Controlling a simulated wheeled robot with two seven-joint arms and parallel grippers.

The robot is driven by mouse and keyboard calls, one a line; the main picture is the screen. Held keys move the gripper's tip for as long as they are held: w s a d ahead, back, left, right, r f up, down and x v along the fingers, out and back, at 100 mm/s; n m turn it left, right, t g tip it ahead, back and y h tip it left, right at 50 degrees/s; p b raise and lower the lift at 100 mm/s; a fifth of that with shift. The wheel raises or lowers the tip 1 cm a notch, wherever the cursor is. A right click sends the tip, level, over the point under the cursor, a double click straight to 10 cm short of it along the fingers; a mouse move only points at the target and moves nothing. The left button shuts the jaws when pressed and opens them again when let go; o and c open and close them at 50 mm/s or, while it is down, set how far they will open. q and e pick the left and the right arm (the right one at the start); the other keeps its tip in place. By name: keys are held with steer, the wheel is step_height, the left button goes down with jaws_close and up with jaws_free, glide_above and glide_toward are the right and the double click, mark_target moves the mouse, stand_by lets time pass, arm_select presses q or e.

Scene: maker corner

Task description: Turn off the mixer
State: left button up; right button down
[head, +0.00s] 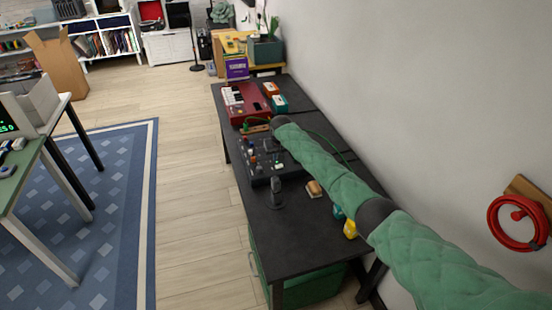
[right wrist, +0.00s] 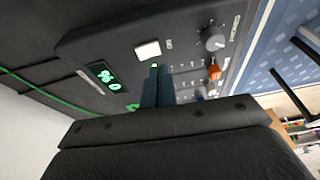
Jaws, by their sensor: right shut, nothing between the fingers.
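The mixer (head: 262,158) is a dark box with several knobs, lying on the dark table. In the right wrist view, its panel (right wrist: 190,60) shows a white square button (right wrist: 147,49), a small green light (right wrist: 154,66), a lit green display (right wrist: 106,76), a grey knob (right wrist: 213,40) and an orange knob (right wrist: 214,70). My right gripper (right wrist: 157,72) is shut and empty, its tips close to the green light and white button. I cannot tell if they touch the panel. In the head view, my green-sleeved right arm covers part of the mixer. My left gripper is not in view.
The dark table (head: 295,235) also holds a red keyboard device (head: 241,102), small boxes (head: 279,103) and a dark upright object (head: 276,192) in front of the mixer. The wall (head: 430,100) is close on the right. Bare floor (head: 190,200) lies left.

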steer(key=shift+r, duration=0.4)
steer(key=shift+s+r, duration=0.2)
steer(key=shift+r, duration=0.25)
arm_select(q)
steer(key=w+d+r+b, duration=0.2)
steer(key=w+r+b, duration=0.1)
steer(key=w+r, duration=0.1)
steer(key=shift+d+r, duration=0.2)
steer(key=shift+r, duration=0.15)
arm_select(e)
steer(key=v, duration=0.8)
steer(key=shift+s+r, duration=0.2)
steer(key=shift+r, duration=0.15)
steer(key=shift+a, duration=0.15)
